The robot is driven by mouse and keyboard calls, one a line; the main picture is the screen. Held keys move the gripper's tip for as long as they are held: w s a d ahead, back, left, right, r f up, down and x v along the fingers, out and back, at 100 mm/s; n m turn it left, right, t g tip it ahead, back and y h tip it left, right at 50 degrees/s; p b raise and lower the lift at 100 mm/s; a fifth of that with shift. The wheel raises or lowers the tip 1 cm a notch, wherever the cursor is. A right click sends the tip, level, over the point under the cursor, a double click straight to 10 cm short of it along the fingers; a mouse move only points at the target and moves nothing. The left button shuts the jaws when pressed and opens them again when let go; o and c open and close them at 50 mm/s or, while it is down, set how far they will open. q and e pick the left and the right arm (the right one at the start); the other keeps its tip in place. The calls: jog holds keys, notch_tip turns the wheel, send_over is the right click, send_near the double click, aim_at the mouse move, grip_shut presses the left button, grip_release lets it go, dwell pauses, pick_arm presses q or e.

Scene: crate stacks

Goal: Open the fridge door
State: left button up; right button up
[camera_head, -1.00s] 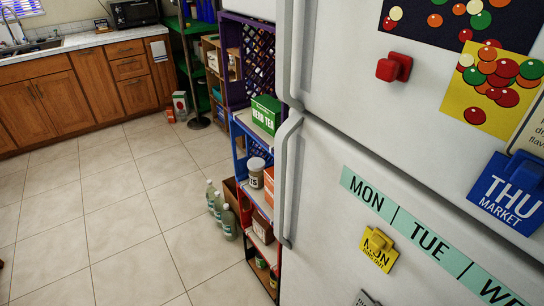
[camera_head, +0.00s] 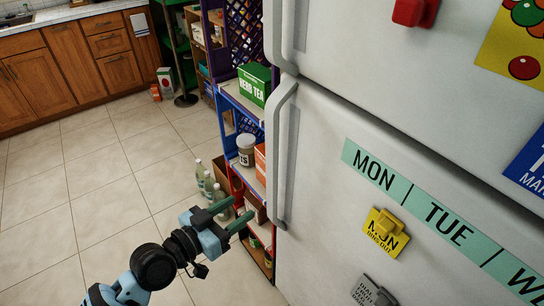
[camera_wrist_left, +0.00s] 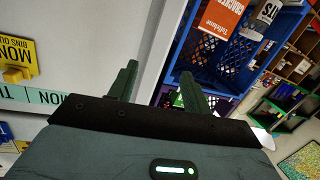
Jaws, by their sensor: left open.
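The white fridge fills the right of the head view, with its lower door (camera_head: 330,220) below an upper door (camera_head: 350,70). Both doors look shut. The lower door's long vertical handle (camera_head: 279,165) is at its left edge. My left gripper (camera_head: 239,213) is open and empty, left of the handle's lower end and apart from it in the picture. In the left wrist view my two green fingers (camera_wrist_left: 160,82) are spread, with the white fridge (camera_wrist_left: 105,40) behind and to the left. The handle is not clearly visible there. My right gripper is out of view.
Stacked crate shelves (camera_head: 228,100) stand close beside the fridge, holding a green tea box (camera_head: 254,86) and a jar (camera_head: 246,150). Bottles (camera_head: 208,184) stand on the floor by them. Magnets (camera_head: 385,232) dot the doors. The tiled floor (camera_head: 110,190) at left is clear.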

aim_at(269, 157)
pick_arm(q)
jog(key=w+d+r+m+g+h, duration=0.1)
jog(key=w+d+r+m+h, duration=0.1)
jog(key=r, duration=0.7)
jog(key=shift+w+m+h+b, duration=0.4)
jog(key=shift+w+m+h, duration=0.15)
jog(key=shift+w, duration=0.35)
jog(key=shift+d, duration=0.2)
jog(key=p+x, duration=0.1)
jog(key=x, duration=0.5)
jog(key=shift+w+d, duration=0.15)
jog(key=shift+d, duration=0.05)
jog(key=shift+w+d+f, duration=0.2)
jog(key=shift+w+d, duration=0.15)
jog(key=shift+d, duration=0.15)
jog(key=shift+c, duration=0.3)
grip_shut()
